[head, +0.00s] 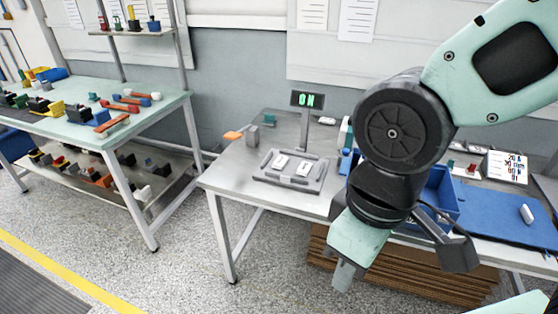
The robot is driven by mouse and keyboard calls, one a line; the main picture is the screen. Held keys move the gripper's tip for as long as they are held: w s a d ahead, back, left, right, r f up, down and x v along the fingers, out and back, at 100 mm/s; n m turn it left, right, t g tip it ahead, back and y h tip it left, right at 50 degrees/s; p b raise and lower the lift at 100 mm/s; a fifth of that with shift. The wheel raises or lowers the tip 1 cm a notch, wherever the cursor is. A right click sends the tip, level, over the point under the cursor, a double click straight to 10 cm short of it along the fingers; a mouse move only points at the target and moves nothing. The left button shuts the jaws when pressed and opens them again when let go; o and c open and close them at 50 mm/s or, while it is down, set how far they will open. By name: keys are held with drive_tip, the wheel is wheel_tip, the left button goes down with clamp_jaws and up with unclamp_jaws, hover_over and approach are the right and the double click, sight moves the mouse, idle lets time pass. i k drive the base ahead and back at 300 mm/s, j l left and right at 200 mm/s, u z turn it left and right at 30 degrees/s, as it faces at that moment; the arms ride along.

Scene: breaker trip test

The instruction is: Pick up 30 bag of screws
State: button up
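I cannot make out a bag of screws anywhere in the head view. My gripper (345,277) hangs in front of the near edge of the grey workbench (235,179), pointing down, with its fingertips below the bench top. The fingers are seen small and from the side, so whether they are open or shut is unclear. No object shows in them. My arm covers the middle of the bench and part of a blue bin (442,196). A small white piece (526,214) lies on a blue mat (490,232) at the right.
A grey tray (265,163) with two white blocks sits below a display (307,100) reading "ON". A printed card (507,168) stands at the back right. Brown stacked sheets (420,272) lie under the bench. A second table (170,103) with many parts stands left; floor lies between.

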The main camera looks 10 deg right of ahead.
sight(280, 162)
drive_tip(key=z, duration=1.25)
drive_tip(key=u, duration=1.35)
drive_tip(key=i+j+z, duration=0.95)
drive_tip(key=i+j, duration=0.25)
drive_tip(key=j, duration=0.3)
